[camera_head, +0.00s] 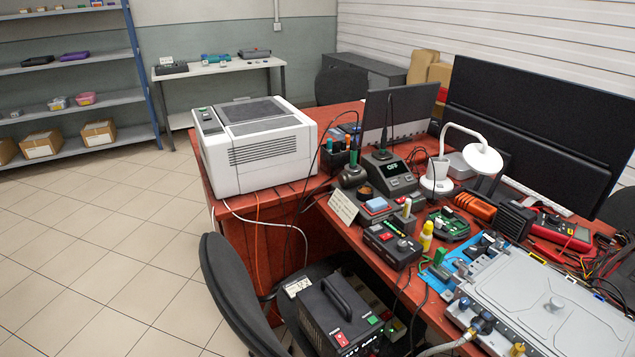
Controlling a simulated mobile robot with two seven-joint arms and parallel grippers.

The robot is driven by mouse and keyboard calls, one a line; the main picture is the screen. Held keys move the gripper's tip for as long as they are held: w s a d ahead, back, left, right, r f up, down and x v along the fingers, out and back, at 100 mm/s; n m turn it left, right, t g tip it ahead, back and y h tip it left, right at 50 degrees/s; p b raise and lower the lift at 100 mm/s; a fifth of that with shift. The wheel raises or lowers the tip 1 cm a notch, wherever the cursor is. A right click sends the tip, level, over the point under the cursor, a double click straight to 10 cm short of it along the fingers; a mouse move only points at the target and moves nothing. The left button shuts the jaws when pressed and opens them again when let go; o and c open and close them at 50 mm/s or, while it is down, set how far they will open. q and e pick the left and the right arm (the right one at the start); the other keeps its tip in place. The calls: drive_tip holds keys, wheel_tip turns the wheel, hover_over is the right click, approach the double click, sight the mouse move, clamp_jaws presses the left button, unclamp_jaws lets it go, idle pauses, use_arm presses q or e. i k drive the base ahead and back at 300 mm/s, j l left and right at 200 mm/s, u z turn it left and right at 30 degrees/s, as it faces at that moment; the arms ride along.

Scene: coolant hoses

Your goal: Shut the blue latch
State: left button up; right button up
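A grey box (557,308) with a flat lid and a round knob on top stands at the lower right of the red desk. Along its near left side are several small fittings. A blue fitting (464,303) is at its left corner, a dark blue one (485,323) sits a little nearer, and a yellow one (518,349) is at the bottom edge. A pale hose (447,346) runs to this side. I cannot tell which blue part is the latch or whether it is open. Neither of my grippers is in view.
The red desk (358,220) is crowded with tools, a white lamp (476,157) and dark monitors (545,110). A white machine (258,150) stands at the back left. A black chair (232,300) and a black power unit (335,312) are in front. The tiled floor at left is clear.

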sight(463, 304)
drive_tip(key=z, duration=1.75)
drive_tip(key=i, duration=0.05)
